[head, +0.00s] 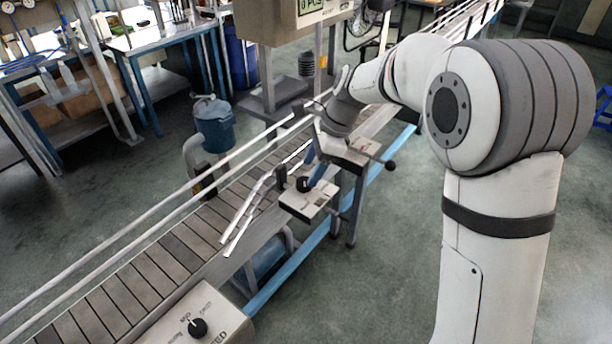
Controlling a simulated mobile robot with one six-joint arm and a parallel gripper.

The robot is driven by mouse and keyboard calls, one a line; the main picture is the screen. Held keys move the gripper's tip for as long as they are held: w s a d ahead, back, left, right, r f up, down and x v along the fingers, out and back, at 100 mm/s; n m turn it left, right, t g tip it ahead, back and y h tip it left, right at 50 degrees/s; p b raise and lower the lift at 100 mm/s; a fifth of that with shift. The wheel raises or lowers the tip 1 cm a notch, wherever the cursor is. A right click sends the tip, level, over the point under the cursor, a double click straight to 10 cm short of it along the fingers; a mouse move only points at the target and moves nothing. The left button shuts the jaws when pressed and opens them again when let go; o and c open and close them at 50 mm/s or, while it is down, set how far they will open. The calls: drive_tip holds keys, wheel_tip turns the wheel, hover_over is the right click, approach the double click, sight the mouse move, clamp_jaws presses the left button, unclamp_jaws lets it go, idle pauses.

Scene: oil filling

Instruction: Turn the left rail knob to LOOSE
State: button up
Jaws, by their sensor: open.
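A small white-topped box (308,201) stands at the near side of the conveyor, with a dark knob (303,185) on it. I take this as the rail knob; its lettering is too small to read, so its setting cannot be told. My gripper (312,176) reaches down over the box from above, with a blue finger slanting to the knob's right side. It is open. The fingertips are close to the knob; whether they touch it cannot be told. The far finger is partly hidden.
The conveyor (156,271) runs diagonally, with metal guide rails (243,213) beside the box. Another control box with a black knob (198,328) is at the bottom. A blue bucket (215,125) stands behind the conveyor.

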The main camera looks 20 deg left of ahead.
sight(305, 181)
drive_tip(key=shift+x, duration=2.05)
drive_tip(key=shift+d, duration=0.1)
drive_tip(key=shift+c, duration=0.5)
drive_tip(key=c, duration=0.9)
